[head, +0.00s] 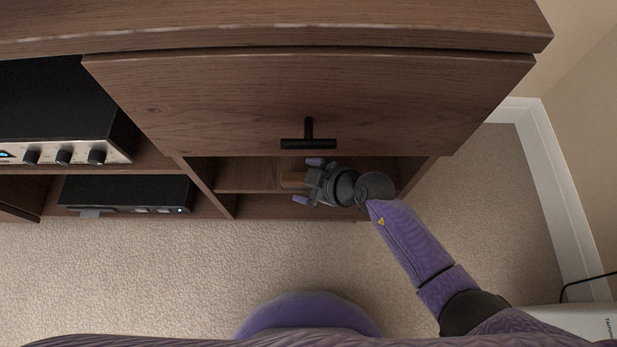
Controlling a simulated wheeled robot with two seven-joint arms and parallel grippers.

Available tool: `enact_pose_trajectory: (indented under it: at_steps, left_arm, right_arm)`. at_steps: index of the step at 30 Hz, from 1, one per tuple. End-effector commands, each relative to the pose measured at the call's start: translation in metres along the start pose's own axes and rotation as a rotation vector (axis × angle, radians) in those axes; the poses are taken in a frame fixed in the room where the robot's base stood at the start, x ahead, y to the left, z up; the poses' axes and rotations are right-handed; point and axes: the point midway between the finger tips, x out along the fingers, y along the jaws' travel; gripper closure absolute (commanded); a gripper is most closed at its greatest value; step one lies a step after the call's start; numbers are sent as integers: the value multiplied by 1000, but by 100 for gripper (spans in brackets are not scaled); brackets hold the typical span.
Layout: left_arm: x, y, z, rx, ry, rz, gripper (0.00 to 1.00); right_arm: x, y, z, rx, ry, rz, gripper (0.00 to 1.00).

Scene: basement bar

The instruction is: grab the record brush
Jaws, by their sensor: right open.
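A small light-brown wooden piece, which looks like the record brush (292,180), lies in the low open compartment under the drawer. Only part of it shows; the rest is hidden by my right gripper. My right gripper (308,181) reaches into this compartment from the right, its purple-tipped fingers pointing left. It is open, with one finger on the far side and one on the near side of the brown piece. I cannot tell whether the fingers touch it. My left gripper is out of view.
The shut drawer (300,95) with a black T-handle (308,143) overhangs the compartment. A divider (208,186) closes its left side. An amplifier (65,110) and a flat black box (130,193) sit on the left shelves. Carpet (150,265) in front is clear.

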Motion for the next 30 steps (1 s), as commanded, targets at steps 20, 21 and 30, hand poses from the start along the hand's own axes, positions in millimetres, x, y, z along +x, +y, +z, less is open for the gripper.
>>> enact_pose_trajectory:
  at_steps: [20,21,30]
  left_arm:
    - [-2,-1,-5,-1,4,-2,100]
    - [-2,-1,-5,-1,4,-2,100]
    - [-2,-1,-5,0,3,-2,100]
  right_arm:
    - [2,0,0,0,0,1,78]
    - [2,0,0,0,0,1,87]
    - [2,0,0,0,0,1,100]
